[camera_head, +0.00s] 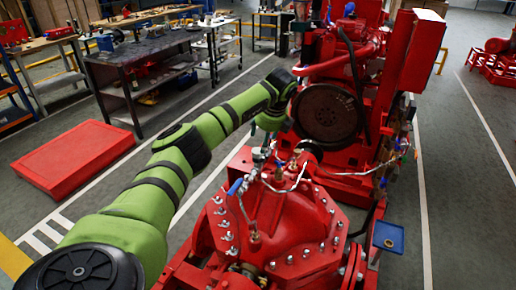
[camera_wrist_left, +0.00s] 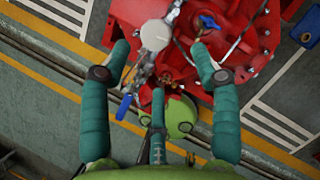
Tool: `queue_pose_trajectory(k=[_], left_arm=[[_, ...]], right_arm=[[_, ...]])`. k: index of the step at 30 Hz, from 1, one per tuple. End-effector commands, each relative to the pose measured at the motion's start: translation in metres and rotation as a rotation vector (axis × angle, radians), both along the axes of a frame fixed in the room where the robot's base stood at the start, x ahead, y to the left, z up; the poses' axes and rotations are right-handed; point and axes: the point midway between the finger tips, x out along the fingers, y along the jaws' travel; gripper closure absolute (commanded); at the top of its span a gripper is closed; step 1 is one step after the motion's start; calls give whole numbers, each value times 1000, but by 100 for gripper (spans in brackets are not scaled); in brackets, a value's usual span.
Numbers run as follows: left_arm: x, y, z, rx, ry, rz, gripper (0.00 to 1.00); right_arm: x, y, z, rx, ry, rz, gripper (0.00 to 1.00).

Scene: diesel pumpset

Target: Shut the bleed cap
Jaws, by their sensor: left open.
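The red pump casing (camera_head: 285,215) carries small metal fittings, thin hoses and a blue lever (camera_head: 235,187) on top. My left gripper (camera_head: 264,152) is above these fittings, small and partly hidden by its own wrist. A grey metal fitting with a round top (camera_wrist_left: 155,35) shows between the fingers, with no visible contact. A blue lever (camera_wrist_left: 125,106) hangs from its lower end. A brass fitting with a blue top (camera_wrist_left: 208,22) stands to the right. I cannot tell which part is the bleed cap.
The red engine with its dark flywheel (camera_head: 325,112) stands behind the pump. A blue tray (camera_head: 388,238) is at the pump's right. A red platform (camera_head: 75,158) and a dark workbench (camera_head: 150,45) are at left. Hoses run close around the fittings.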

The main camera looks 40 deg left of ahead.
Motion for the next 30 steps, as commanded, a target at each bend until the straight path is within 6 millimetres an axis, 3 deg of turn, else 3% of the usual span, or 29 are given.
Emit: queue_pose_trajectory(k=[4, 16, 27, 28, 30], left_arm=[[-3, 10, -3, 20, 12, 27, 38], [4, 28, -54, 16, 9, 22, 38], [6, 31, -61, 16, 7, 19, 38], [6, 31, -61, 16, 7, 19, 46], [6, 31, -61, 16, 7, 19, 74]], right_arm=[[-1, 0, 6, 0, 1, 0, 60], [-1, 0, 24, 0, 1, 0, 60], [-1, 0, 24, 0, 1, 0, 60], [-1, 0, 24, 0, 1, 0, 60], [-1, 0, 24, 0, 1, 0, 60]])
